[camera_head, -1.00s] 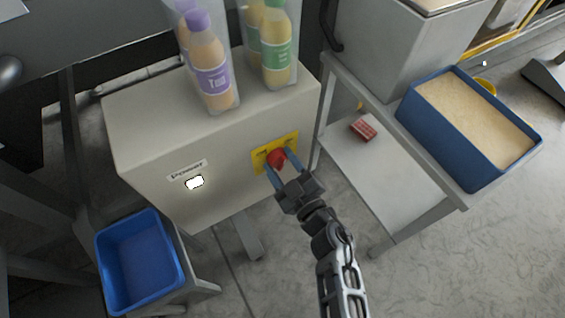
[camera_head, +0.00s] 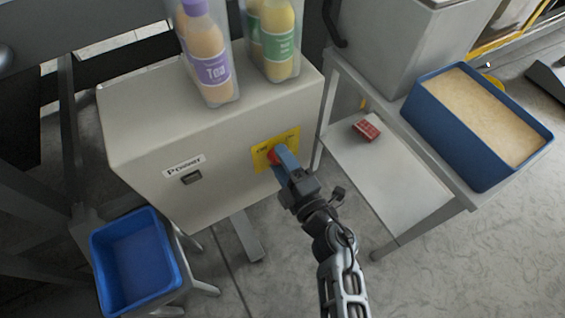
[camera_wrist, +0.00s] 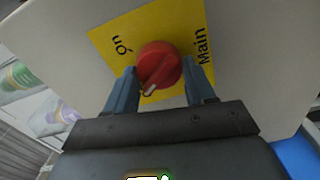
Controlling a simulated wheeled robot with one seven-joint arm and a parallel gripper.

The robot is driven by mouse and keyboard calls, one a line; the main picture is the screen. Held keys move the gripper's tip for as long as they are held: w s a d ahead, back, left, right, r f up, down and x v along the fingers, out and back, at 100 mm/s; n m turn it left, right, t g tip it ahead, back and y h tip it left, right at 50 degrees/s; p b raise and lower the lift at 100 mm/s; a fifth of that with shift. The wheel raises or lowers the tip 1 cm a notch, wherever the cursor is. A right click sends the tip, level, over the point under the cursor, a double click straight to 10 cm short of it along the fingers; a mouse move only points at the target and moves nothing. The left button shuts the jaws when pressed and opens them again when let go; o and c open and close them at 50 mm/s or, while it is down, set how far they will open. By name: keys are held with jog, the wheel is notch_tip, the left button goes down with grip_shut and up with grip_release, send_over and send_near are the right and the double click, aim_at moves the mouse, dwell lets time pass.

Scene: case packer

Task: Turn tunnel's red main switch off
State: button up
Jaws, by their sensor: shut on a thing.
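The tunnel's red main switch (camera_wrist: 159,64) is a round red knob on a yellow plate (camera_wrist: 196,20) marked "On" and "Main", on the front of the pale control box (camera_head: 225,190). The red switch also shows partly in the head view (camera_head: 272,156). My gripper (camera_wrist: 160,82) has one blue finger on each side of the knob and is shut on it. It also shows in the head view (camera_head: 280,157), rolled so that its fingers overlap. The knob's white pointer mark faces the lower left in the wrist view. The small window (camera_head: 191,178) under the "Power" label (camera_head: 184,166) is dark.
Bottles with a purple label (camera_head: 212,70) and a green label (camera_head: 281,48) stand on or behind the box top. An empty blue bin (camera_head: 137,260) is at lower left. At right, a cart shelf (camera_head: 395,190) holds a red item (camera_head: 366,130), below a blue tray (camera_head: 470,150).

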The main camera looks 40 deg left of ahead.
jog(key=shift+f+n, duration=0.15)
jog(key=shift+n, duration=0.75)
jog(key=shift+b, duration=0.3)
jog(key=o, duration=1)
jog(key=shift+p+v, duration=0.7)
jog(key=shift+v, duration=3.25)
